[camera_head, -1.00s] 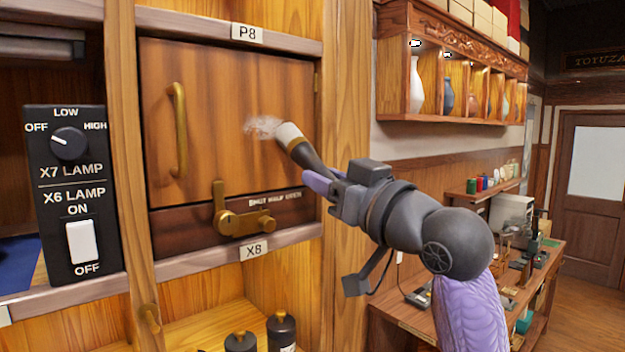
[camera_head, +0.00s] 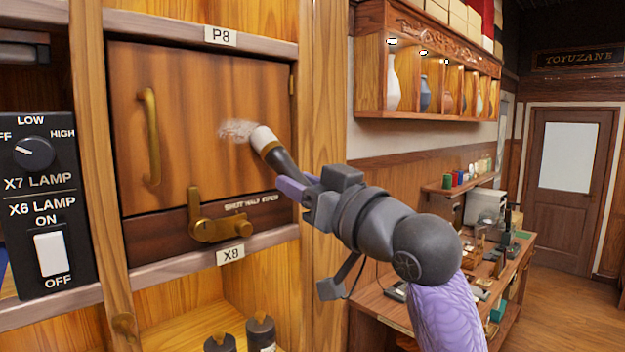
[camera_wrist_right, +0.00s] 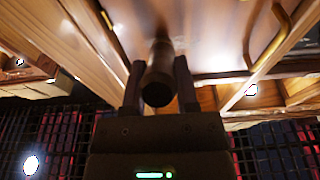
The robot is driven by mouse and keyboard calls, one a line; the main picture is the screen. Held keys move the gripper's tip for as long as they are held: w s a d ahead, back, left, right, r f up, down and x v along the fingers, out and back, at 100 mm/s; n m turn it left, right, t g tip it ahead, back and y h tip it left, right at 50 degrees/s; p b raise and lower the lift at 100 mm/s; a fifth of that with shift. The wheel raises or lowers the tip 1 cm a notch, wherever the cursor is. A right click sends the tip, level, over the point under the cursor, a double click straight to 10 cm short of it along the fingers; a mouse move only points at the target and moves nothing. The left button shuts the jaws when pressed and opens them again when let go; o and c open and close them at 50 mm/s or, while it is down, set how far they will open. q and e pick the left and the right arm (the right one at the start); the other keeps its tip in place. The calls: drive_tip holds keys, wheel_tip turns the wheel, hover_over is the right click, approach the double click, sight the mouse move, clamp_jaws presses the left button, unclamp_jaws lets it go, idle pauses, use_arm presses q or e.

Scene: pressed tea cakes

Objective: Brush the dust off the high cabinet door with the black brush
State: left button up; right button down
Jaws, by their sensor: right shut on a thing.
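The high cabinet door (camera_head: 190,110) is brown wood, shut, with a brass handle (camera_head: 150,135) on its left side. A pale greyish patch of dust (camera_head: 236,130) shows on its right half. The black brush (camera_head: 281,160) has a pale bristle head, which is at the right edge of the dust patch; I cannot tell whether it touches the door. My right gripper (camera_head: 292,188) is shut on the brush handle. In the right wrist view the dark handle (camera_wrist_right: 158,85) sits between the two fingers. My left gripper is not in view.
A brass latch (camera_head: 215,222) sits below the door. A black lamp switch panel (camera_head: 42,200) stands at the left. A wooden post (camera_head: 325,120) borders the door on the right. Dark bottles (camera_head: 260,330) stand in the compartment below.

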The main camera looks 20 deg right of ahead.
drive_tip(key=s+a+p, duration=0.2)
drive_tip(key=a, duration=0.4)
idle(0.3)
drive_tip(key=shift+s, duration=0.15)
drive_tip(key=v, duration=0.3)
drive_tip(key=r+v, duration=0.1)
drive_tip(key=v, duration=0.1)
drive_tip(key=shift+s+d, duration=0.15)
drive_tip(key=shift+s, duration=0.3)
